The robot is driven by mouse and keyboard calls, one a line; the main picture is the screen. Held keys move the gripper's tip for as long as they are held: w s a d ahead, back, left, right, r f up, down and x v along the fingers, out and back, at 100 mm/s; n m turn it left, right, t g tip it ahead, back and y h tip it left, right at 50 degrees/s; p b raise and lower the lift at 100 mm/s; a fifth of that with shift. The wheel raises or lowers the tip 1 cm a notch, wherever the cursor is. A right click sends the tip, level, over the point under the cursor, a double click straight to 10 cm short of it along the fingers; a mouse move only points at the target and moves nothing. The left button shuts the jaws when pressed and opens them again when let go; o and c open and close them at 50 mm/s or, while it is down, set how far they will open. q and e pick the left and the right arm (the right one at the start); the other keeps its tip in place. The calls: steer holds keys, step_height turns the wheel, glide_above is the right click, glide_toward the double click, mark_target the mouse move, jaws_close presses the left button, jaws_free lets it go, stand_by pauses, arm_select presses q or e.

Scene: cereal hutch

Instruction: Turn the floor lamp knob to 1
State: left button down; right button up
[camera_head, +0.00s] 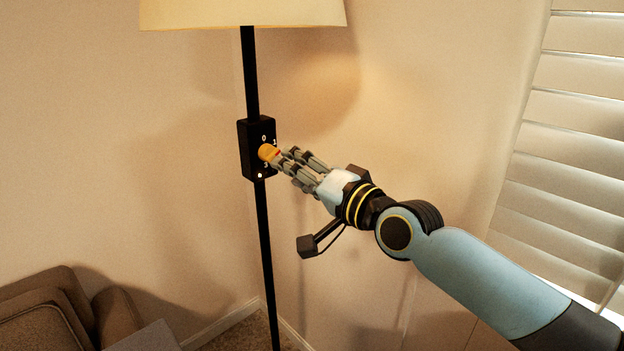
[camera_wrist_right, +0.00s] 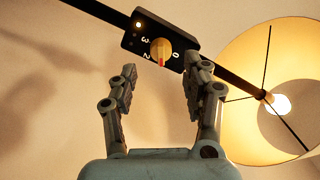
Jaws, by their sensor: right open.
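The floor lamp knob (camera_head: 267,152) is yellow-orange and sits on a black control box (camera_head: 249,130) on the lamp pole. In the right wrist view the knob (camera_wrist_right: 160,48) has a red mark pointing down in the picture, between the printed 2 and 0. The 3 lies left of it; I cannot clearly read a 1 there. My right gripper (camera_head: 287,157) is open in front of the box, close to the knob. In the wrist view its fingers (camera_wrist_right: 158,72) are spread, with the knob just beyond the gap between them. My left gripper is not in view.
The lampshade (camera_head: 245,12) hangs above, and the wrist view shows a bright bulb (camera_wrist_right: 281,104) inside it. The thin pole (camera_head: 264,240) runs down to the floor. A brown sofa (camera_head: 45,312) is at lower left. Window blinds (camera_head: 570,145) are at right.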

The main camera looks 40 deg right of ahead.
steer(key=s, duration=0.4)
steer(key=shift+s+d, duration=0.35)
steer(key=shift+s, duration=0.05)
